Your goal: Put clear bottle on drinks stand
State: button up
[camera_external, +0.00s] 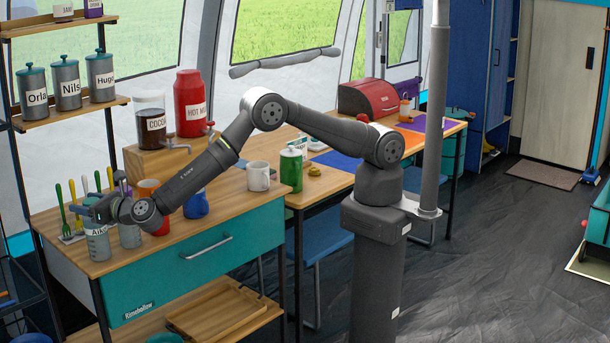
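A wooden block (150,164), which looks like the drinks stand, bears a cocoa dispenser (150,122) and a red hot-drink dispenser (190,105).
A shelf (70,115) with several canisters rises at left. The counter's front right is clear.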

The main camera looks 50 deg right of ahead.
jog(key=shift+r, duration=0.2)
jog(key=v, duration=1.2)
jog(key=shift+f, duration=0.1)
jog(key=x, duration=1.2)
notch_tip(320, 180, up, 2)
jog(key=shift+r, duration=0.7)
